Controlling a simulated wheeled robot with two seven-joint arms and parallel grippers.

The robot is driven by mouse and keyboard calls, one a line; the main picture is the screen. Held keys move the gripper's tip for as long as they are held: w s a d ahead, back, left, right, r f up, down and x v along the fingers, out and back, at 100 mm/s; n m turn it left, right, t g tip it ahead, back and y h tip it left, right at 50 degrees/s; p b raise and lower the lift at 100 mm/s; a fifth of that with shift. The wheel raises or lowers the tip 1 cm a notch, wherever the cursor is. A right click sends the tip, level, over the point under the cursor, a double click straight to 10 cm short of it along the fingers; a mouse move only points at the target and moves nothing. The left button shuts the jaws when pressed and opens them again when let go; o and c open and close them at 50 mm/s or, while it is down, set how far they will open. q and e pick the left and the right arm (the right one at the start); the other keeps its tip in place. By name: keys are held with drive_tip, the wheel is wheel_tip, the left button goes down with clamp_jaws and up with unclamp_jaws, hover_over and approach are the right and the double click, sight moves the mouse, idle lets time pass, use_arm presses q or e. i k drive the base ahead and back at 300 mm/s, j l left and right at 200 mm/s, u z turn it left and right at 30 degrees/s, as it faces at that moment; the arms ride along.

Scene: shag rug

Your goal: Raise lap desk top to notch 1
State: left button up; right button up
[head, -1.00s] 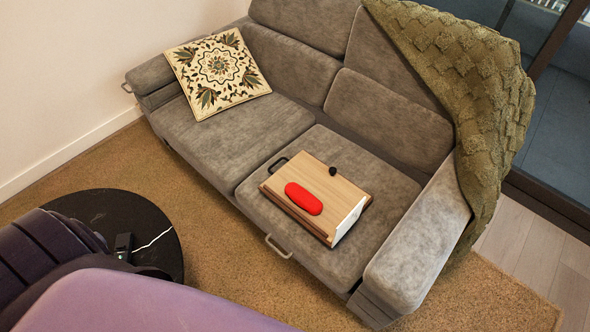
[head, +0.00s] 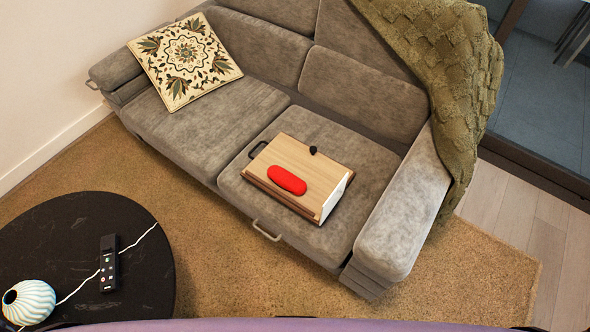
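The lap desk (head: 300,164) lies on the right seat cushion of the grey sofa. It has a light wood top, a darker wood base edge, a white panel on its right side and a dark handle at its left end. Its top looks slightly sloped; I cannot tell which notch it rests at. A red oblong object (head: 287,180) lies on the top near its front edge. A small black knob-like item (head: 313,149) sits near the back edge. Neither gripper shows in the head view.
The grey sofa (head: 215,125) carries a patterned pillow (head: 185,61) and a green knitted throw (head: 437,65). A round black table (head: 70,235) at lower left holds a black remote-like device (head: 109,262) and a striped vase (head: 29,302). The rug (head: 440,275) before the sofa is clear.

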sight(322, 175)
drive_tip(key=k, duration=1)
